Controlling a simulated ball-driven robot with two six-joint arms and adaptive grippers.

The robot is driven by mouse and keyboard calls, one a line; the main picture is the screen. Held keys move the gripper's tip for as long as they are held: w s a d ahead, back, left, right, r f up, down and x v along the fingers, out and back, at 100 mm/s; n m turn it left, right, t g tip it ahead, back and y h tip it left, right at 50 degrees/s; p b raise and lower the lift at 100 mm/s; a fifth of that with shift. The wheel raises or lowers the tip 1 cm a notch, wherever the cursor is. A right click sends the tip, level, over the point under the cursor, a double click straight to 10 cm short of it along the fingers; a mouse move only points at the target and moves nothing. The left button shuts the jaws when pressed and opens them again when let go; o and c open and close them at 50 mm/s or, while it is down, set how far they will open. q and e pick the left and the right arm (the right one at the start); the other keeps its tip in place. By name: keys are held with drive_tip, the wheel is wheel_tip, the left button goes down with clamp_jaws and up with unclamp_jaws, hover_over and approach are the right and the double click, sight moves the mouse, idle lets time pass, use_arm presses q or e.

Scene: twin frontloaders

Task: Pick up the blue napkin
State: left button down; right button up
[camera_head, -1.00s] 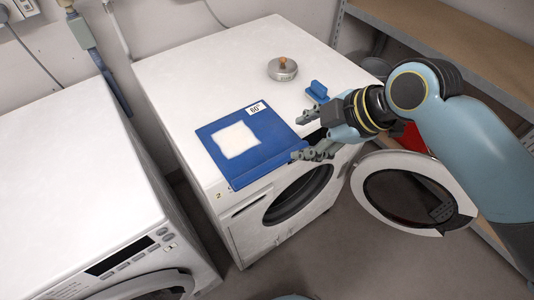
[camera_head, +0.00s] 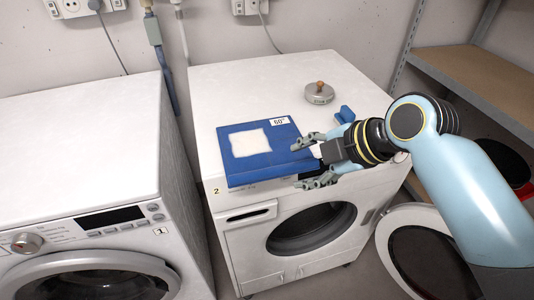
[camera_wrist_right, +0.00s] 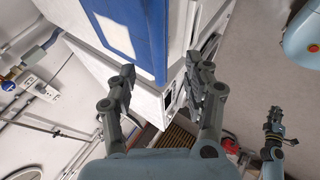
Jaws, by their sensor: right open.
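A small blue item (camera_head: 346,114), partly behind my right gripper, lies on the right washer top (camera_head: 265,85); it may be the blue napkin, but its shape is unclear. A flat blue mat (camera_head: 280,155) with a "60°" label and a white square (camera_head: 249,142) lies at that top's front edge. My right gripper (camera_head: 301,165) is open and empty, its fingertips by the mat's right front corner. In the right wrist view its fingers (camera_wrist_right: 161,67) are spread below the blue mat (camera_wrist_right: 151,35). My left gripper (camera_wrist_right: 273,130) shows small at that view's right; its jaws are unclear.
A round metal lid-like thing (camera_head: 319,93) with a knob stands behind the mat. The right washer's round door (camera_head: 390,240) hangs open below my right arm. A second washer (camera_head: 75,150) stands left across a gap. A shelf (camera_head: 485,80) is at the right.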

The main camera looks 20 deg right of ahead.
sight(284, 170)
drive_tip(key=x, duration=0.6)
drive_tip(key=shift+w+d+f, duration=0.1)
drive_tip(key=shift+w, duration=0.05)
drive_tip(key=shift+f, duration=0.1)
drive_tip(key=c, duration=1)
use_arm(q)
drive_tip(key=shift+s+d, duration=0.35)
drive_tip(key=shift+s, duration=0.45)
